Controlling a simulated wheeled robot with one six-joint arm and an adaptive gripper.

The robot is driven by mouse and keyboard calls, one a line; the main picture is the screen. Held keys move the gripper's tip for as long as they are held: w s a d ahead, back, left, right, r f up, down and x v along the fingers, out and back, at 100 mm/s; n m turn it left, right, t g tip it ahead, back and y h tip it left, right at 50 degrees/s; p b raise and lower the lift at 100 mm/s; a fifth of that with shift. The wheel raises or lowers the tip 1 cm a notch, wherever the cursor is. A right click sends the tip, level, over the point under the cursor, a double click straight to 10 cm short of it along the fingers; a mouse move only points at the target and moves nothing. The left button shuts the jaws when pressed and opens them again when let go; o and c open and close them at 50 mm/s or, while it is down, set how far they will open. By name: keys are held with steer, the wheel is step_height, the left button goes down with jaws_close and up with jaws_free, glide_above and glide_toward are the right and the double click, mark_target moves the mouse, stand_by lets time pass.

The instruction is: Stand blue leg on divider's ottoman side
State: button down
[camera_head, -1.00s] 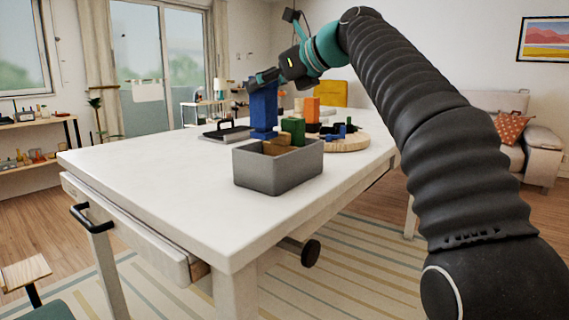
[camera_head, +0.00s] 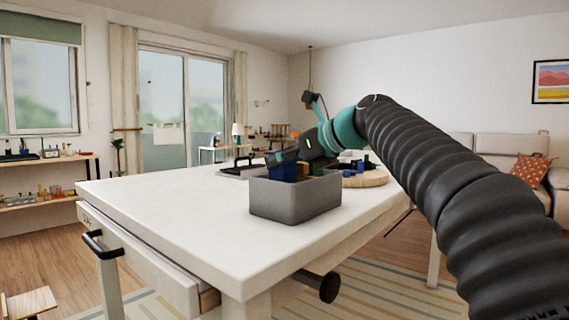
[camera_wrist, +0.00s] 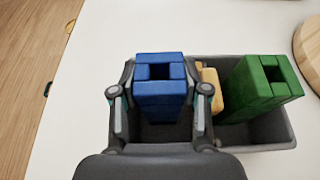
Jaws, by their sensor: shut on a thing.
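My gripper (camera_wrist: 160,98) is shut on the blue leg (camera_wrist: 160,88), a squared block with a hollow top. In the wrist view the leg is upright inside the left part of the grey bin (camera_wrist: 288,128). In the head view the leg (camera_head: 284,170) shows above the rim of the grey bin (camera_head: 293,203), partly behind my gripper (camera_head: 290,158). I cannot tell whether its foot touches the bin floor. A tan block (camera_wrist: 212,90) lies beside it to the right, and a green block (camera_wrist: 262,88) stands farther right. I cannot make out the divider.
The bin stands on a white table (camera_head: 170,205) with clear room in front and to the left. A dark tray with a handle (camera_head: 238,170) lies behind the bin. A round wooden board (camera_head: 372,179) with several pieces lies to its right.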

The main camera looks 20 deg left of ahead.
steer(key=c, duration=0.8)
jaws_free()
steer(key=shift+c, duration=0.2)
steer(key=shift+d+r, duration=0.15)
steer(key=shift+d, duration=0.05)
steer(key=p+v, duration=0.1)
steer(key=v, duration=1)
steer(key=shift+s+d, duration=0.25)
